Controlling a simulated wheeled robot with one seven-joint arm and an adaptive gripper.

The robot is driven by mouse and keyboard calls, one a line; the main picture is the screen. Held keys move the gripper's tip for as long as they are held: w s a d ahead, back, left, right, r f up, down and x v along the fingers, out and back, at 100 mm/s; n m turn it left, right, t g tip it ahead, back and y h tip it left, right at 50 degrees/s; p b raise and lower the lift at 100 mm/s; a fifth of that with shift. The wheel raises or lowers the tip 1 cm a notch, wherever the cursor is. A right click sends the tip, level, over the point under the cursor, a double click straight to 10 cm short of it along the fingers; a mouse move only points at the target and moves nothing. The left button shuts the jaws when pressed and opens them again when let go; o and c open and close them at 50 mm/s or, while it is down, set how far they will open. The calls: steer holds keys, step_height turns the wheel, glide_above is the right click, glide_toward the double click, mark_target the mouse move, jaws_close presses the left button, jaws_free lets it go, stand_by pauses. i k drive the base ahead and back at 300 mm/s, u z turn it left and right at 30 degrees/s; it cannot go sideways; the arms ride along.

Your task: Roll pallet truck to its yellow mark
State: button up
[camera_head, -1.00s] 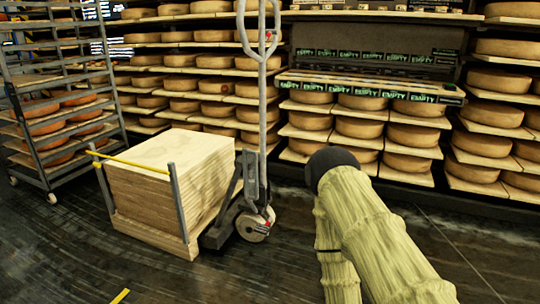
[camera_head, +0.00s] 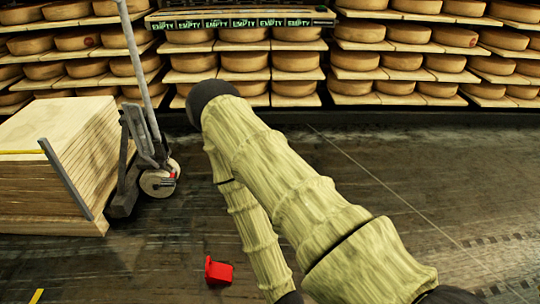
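The pallet truck (camera_head: 150,150) stands at the left, with a grey upright handle that runs out of the top of the view and a pale wheel at its base. A small piece of yellow mark (camera_head: 37,296) shows on the floor at the bottom left edge. My arm crosses the middle of the view, clear of the truck. My gripper is not in view.
A small red block (camera_head: 218,271) lies on the floor left of my arm. The dark floor (camera_head: 440,190) at the right is clear.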

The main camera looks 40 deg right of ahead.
mark_target(158, 164)
steer(key=z, duration=1.2)
steer(key=i, duration=1)
steer(key=u, duration=1.25)
